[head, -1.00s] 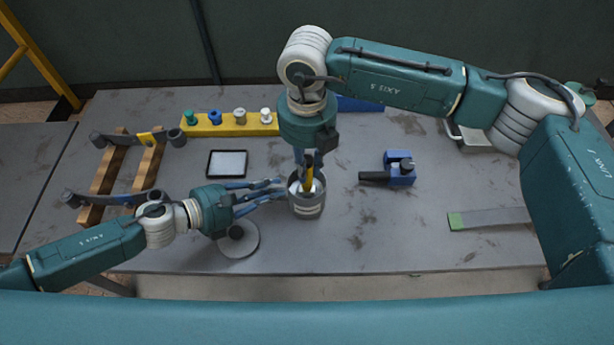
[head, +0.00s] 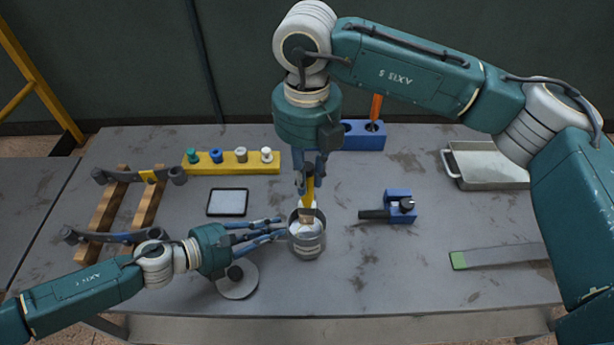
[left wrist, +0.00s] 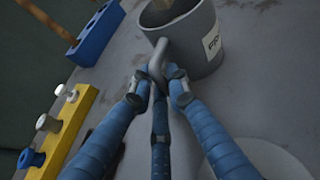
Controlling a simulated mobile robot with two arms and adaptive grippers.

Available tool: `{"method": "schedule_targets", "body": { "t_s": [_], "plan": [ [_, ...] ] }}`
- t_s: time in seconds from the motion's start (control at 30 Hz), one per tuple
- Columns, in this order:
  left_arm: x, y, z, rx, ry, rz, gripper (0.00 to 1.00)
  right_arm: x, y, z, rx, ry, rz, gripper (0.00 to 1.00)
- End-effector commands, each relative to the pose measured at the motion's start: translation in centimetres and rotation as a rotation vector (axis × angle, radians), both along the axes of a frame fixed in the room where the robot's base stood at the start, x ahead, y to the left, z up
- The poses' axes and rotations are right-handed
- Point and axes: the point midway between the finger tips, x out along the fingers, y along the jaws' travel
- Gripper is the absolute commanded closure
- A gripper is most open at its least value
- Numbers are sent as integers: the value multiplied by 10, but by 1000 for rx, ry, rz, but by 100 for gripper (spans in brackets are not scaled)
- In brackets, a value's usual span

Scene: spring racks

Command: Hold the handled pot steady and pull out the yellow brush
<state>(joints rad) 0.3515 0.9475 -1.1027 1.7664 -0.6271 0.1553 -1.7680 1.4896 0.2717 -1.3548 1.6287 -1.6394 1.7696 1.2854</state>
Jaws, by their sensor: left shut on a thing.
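The grey handled pot (head: 308,244) stands upright on the table in the middle of the head view. In the left wrist view the pot (left wrist: 204,38) shows a label, and its handle (left wrist: 157,60) lies between my finger tips. My left gripper (head: 280,228) is shut on that handle; it also shows in the left wrist view (left wrist: 158,82). The yellow brush (head: 309,192) is upright over the pot, with its brownish head at the pot's mouth; its lowest end is hidden. My right gripper (head: 311,176) is above the pot, shut on the top of the brush handle.
A yellow rack (head: 190,168) with several coloured knobs, a dark-framed pad (head: 227,202) and a wooden frame (head: 106,212) lie left. A blue block (head: 362,140) with an orange-handled tool stands behind. A blue device (head: 402,206), a metal tray (head: 485,168) and a flat bar (head: 500,254) lie right.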

Motion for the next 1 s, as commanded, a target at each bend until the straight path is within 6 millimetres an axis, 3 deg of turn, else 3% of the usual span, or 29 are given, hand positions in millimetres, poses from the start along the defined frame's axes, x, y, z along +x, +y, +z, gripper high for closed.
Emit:
{"method": "schedule_targets", "body": {
  "t_s": [0.03, 0.1, 0.43, 0.47, 0.57, 1.0],
  "plan": [
    [0, 0, 1, -1, 0, 0, 100, 0, 0, 0, 0, 0, 0, 91],
    [0, 0, 1, -1, 0, 0, 100, 0, 0, 0, 0, 0, 0, 100],
    [0, 0, 1, -1, -1, 0, 100, 0, 0, 0, 0, 0, 0, 100],
    [0, 0, 1, -1, -1, 0, 83, 0, 0, 0, 0, 0, 0, 100],
    [0, 0, 1, -1, -1, 0, 63, 0, 0, 0, 0, 0, 0, 100],
    [-7, 10, 4, -1, 3, 1, 63, 0, 0, 0, 0, 0, 0, 100]
  ]
}}
